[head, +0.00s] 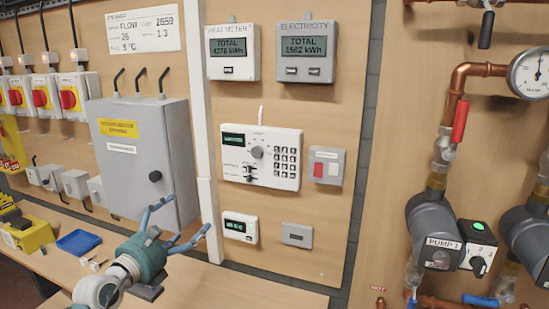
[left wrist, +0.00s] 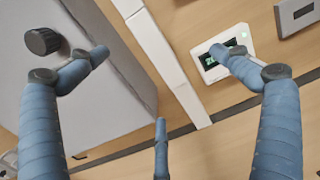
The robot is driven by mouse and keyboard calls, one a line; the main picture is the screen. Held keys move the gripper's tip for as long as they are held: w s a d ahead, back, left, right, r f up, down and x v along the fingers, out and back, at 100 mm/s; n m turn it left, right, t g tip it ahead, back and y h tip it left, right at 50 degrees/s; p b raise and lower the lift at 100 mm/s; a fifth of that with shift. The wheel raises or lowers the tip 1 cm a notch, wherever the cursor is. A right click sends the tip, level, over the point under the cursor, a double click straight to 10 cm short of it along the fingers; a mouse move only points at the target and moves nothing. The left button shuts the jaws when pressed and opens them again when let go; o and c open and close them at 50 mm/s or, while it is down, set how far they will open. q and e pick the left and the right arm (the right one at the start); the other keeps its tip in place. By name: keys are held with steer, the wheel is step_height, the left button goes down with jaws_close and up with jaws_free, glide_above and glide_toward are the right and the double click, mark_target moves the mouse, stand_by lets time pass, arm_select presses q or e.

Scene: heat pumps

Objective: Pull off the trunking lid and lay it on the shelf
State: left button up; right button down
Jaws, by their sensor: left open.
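The white vertical trunking (head: 196,90) runs down the wooden board between the grey cabinet and the meters. Its lower part, which looks like the lid (head: 208,205), is slightly wider and ends near the shelf. In the left wrist view the lid (left wrist: 168,62) crosses between my fingers. My left gripper (head: 178,219) is open and empty in front of the cabinet's lower right corner, fingers pointing toward the lid. I cannot tell the exact gap to it. The wooden shelf (head: 235,285) runs along the bottom of the board. My right gripper is not in view.
The grey cabinet (head: 140,170) with a black knob stands out left of the trunking. A small white display unit (head: 240,227) is close on the right. A blue tray (head: 78,242) and yellow case (head: 28,233) occupy the shelf's left; its right stretch is clear.

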mark_target(205, 203)
arm_select(q)
steer(key=shift+w, duration=0.1)
steer(key=b+x, duration=0.4)
steer(key=x, duration=0.4)
steer(key=shift+f, duration=0.1)
steer(key=shift+w+d, duration=0.2)
steer(key=shift+w, duration=0.2)
steer(key=shift+p, duration=0.35)
stand_by(0.8)
steer(key=shift+c, duration=0.3)
